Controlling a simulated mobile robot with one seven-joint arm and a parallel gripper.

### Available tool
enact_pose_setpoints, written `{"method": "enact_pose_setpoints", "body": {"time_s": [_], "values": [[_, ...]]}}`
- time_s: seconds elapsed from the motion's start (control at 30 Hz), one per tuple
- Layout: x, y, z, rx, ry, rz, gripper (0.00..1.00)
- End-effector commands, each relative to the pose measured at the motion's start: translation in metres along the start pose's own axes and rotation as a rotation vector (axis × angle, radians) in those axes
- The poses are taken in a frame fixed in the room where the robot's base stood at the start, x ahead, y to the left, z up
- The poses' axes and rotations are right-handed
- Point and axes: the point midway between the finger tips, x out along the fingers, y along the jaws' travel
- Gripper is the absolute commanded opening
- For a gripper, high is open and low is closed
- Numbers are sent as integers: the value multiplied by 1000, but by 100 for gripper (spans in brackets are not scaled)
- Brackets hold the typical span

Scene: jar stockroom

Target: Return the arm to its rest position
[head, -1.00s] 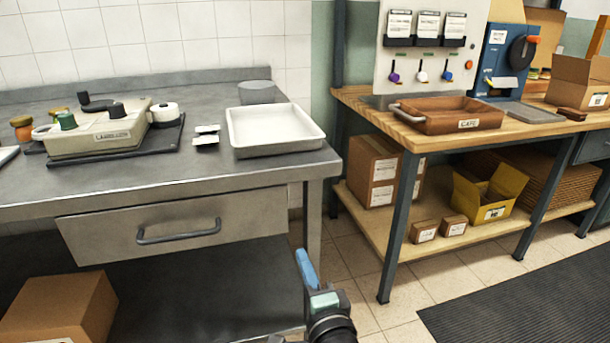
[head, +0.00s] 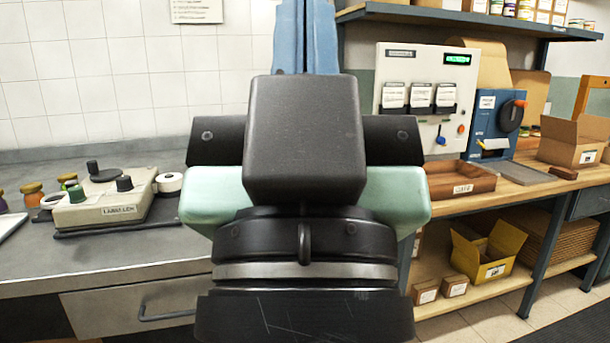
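My gripper (head: 305,38) is large and close to the camera in the middle of the head view, pointing up. Its dark housing and pale green body fill the centre. Its two blue fingers rise behind the housing, side by side with only a thin seam between them, so they look shut. The tips are cut off by the top edge of the picture. I see nothing held. My gripper stands in front of the steel bench and the tiled wall, and I see no contact with either.
The steel bench (head: 120,245) at left bears a label machine (head: 100,208) and several small jars. At right is a wooden bench with a brown tray (head: 460,180), a blue machine (head: 488,130) and an open carton (head: 575,142). A shelf (head: 430,14) hangs above. Tiled floor shows lower right.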

Motion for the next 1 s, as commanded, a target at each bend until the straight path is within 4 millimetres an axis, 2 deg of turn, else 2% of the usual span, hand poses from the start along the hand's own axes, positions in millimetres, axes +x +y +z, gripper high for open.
{"method": "enact_pose_setpoints", "body": {"time_s": [0.03, 0.7, 0.83, 1.0], "values": [[23, 0, -22, 1, -1, 0, 0], [169, 0, -158, 6, -3, -3, 0], [189, 0, -176, 6, -3, -3, 0], [201, 0, -187, 6, -3, -3, 0]]}}
